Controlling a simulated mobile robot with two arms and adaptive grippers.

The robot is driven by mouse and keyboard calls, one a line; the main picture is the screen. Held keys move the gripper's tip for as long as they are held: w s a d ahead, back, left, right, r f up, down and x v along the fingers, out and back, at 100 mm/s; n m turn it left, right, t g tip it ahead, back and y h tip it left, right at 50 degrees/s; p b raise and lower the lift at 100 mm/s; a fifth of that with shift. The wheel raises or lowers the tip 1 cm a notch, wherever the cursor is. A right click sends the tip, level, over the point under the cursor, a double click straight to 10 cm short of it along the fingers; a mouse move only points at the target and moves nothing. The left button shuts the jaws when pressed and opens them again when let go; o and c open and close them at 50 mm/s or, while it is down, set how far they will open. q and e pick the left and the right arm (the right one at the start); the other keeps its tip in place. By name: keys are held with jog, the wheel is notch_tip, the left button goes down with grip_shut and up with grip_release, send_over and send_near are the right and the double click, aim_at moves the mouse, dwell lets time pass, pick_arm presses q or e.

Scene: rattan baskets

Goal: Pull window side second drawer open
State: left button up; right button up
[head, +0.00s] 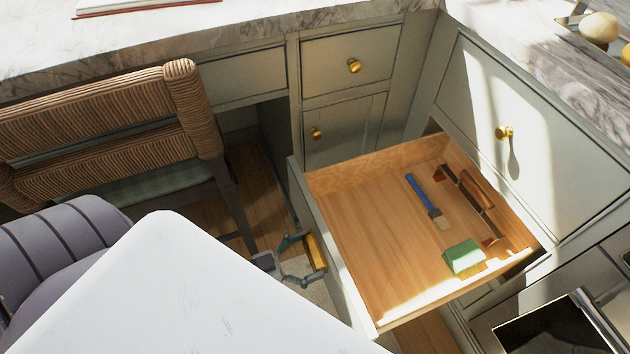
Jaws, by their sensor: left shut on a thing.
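A drawer (360,215) stands well out of the cabinet on the right side of the head view, its wooden inside in plain sight. Its front panel faces left and carries a gold handle (316,250). My left gripper (304,260) is at this front, its fingers shut on the gold handle. Inside the drawer lie a blue-handled brush (424,198), a brown-handled tool (476,198) and a green block (463,257). My right gripper is not in view.
A wicker-backed chair (110,115) stands at the left near the counter. Closed cabinet fronts with gold knobs (354,65) line the back and right. A marble countertop (230,30) runs above them. An appliance (560,320) is at the lower right.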

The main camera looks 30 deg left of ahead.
pick_arm(q)
jog(key=shift+f, duration=0.1)
jog(key=o, duration=1.3)
jog(key=v, duration=1.2)
